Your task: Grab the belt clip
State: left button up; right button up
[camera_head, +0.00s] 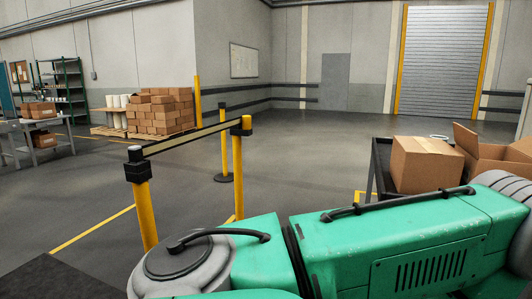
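A tan belt with dark edges (190,137) stretches between two yellow posts with black heads. The near post (144,212) stands at left, and a dark end piece (135,154) of the belt meets its black head. The other post (238,174) stands farther right, with the belt's far end at its head (242,126). Both belt ends look attached; which one is the belt clip is too small to tell. Neither of my grippers shows in the head view, so their distance from the belt cannot be seen.
A third yellow post (224,148) with a round black base stands behind the belt. Stacked boxes (160,112) stand on a pallet at back left. Much of the middle floor is clear.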

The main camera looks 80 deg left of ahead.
aim_at(135, 155)
jog(key=u, duration=3.5)
jog(key=i+j+z, duration=0.1)
jog(key=z, duration=0.25)
jog(key=i+j+z, duration=0.15)
jog(key=z, duration=0.25)
jog(key=i+j+z, duration=0.15)
jog(key=z, duration=0.2)
